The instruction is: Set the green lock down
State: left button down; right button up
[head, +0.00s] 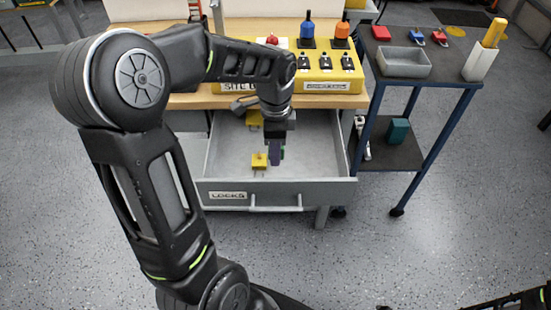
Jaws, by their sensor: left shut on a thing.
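My left gripper (277,155) points down into the open grey drawer (225,183) labelled LOCKS. It is shut on the green lock (283,153), of which only a thin green edge shows beside the fingers. The rest of the lock is hidden by the gripper. I cannot tell whether the lock touches the drawer floor. A yellow lock (259,160) lies in the drawer just left of the gripper. My right gripper is not in view.
Another yellow item (254,118) is at the drawer's back. A yellow control panel (333,82) with switches stands on the wooden bench above. At right, a cart holds a grey tray (404,64) and red and blue locks. The drawer's right part is bare.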

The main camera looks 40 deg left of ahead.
aim_at(275, 171)
pick_arm(q)
jog(key=shift+f, duration=0.55)
jog(key=shift+f, duration=0.1)
jog(key=shift+f, duration=1.75)
jog(key=shift+f, duration=0.2)
jog(key=c, duration=1)
grip_release()
jog(key=shift+r, duration=0.1)
notch_tip(275, 171, up, 12)
jog(key=shift+r+p, duration=0.1)
jog(key=shift+p, duration=0.3)
